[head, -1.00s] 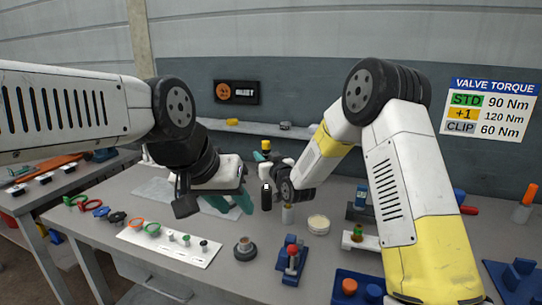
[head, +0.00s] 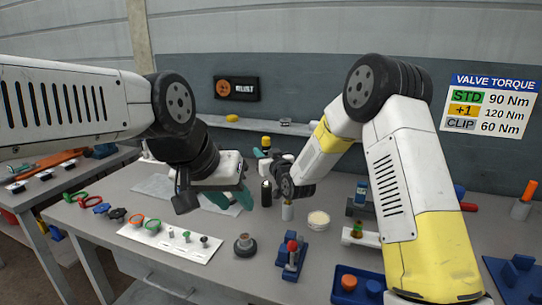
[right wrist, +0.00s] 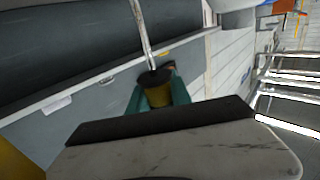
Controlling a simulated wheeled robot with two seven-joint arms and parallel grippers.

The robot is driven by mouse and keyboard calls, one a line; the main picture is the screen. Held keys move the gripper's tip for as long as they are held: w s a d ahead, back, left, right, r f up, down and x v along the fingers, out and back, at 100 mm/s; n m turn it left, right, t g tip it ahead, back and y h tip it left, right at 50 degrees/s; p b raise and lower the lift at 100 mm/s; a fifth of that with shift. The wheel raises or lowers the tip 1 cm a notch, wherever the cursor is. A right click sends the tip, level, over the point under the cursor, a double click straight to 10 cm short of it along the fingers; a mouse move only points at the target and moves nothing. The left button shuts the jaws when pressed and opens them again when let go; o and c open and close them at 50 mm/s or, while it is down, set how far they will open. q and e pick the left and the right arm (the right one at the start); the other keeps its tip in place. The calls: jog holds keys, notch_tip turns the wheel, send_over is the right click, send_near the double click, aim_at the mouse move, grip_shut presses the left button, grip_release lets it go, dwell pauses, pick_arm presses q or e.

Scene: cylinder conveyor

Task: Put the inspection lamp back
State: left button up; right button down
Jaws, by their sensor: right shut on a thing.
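My right gripper (head: 264,153) is raised above the far part of the bench, near the back wall. Its teal fingers are shut on a yellow and black piece, which I take to be the inspection lamp (head: 266,141). In the right wrist view the lamp's yellow and dark grip (right wrist: 157,90) sits between the fingers, and a thin silvery stem runs up from it out of the picture. My left gripper (head: 231,200) is low over the left-middle of the bench, with its teal fingers apart and nothing visible between them.
A white strip (head: 170,243) with rings and small pegs lies at the front left. A blue fixture with a red knob (head: 292,255), a round grey part (head: 244,246) and a cream dish (head: 318,219) stand mid-bench. A shelf (head: 310,131) runs along the wall.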

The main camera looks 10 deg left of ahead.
aim_at(263, 139)
jog(key=shift+r, duration=0.3)
jog(key=shift+f, duration=0.9)
jog(key=shift+r, duration=0.1)
jog(key=shift+r, duration=0.8)
jog(key=shift+f, duration=0.9)
jog(key=c, duration=1.1)
grip_release()
jog(key=shift+r, duration=3)
